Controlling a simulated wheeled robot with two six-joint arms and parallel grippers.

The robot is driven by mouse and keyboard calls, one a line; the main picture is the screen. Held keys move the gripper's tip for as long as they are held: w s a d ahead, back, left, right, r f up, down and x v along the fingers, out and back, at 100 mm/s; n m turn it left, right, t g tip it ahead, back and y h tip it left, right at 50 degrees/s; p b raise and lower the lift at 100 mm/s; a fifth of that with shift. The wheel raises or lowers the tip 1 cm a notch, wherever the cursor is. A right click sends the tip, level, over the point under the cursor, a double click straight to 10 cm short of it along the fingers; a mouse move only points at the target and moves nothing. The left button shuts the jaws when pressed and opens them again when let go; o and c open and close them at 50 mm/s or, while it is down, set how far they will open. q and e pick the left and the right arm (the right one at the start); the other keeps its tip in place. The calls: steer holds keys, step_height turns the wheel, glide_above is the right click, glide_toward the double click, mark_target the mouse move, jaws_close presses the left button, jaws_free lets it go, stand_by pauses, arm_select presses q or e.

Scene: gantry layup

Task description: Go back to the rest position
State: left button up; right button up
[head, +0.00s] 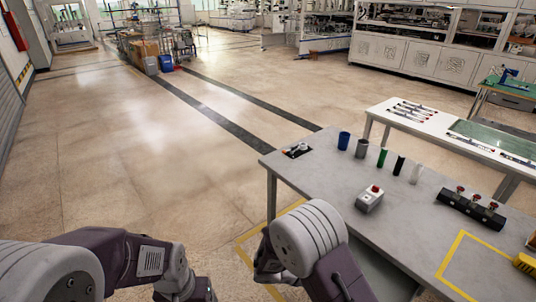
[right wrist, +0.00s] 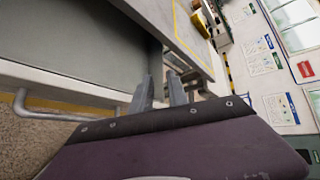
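My right gripper (right wrist: 161,80) shows in the right wrist view with its two grey fingers apart and nothing seen between them. It is beside the edge of the grey table (head: 341,191). In the head view my right arm stands at the bottom middle, in front of the table's near left corner, and its fingers are not visible there. My left arm comes in at the bottom left over the floor. Its fingers are out of the frame.
The table carries a blue cup (head: 344,140), a grey cup (head: 362,148), a button box (head: 370,199) and a black block with red knobs (head: 472,209). A white table (head: 384,113) with pen-like tools stands behind. The floor (head: 150,150) on the left is clear.

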steer(key=s+d+r+m+g+y+p, duration=0.35)
steer(key=s+r+m+y, duration=0.5)
steer(key=m, duration=0.65)
arm_select(q)
step_height(320, 180, up, 4)
steer(key=shift+s+r, duration=0.15)
steer(key=shift+r, duration=0.05)
arm_select(e)
steer(key=a+f+m+t+y, duration=0.3)
steer(key=a+m, duration=0.4)
steer(key=m, duration=1.1)
steer(key=shift+w+a+y, duration=0.2)
steer(key=shift+w+y, duration=0.2)
steer(key=shift+y, duration=0.35)
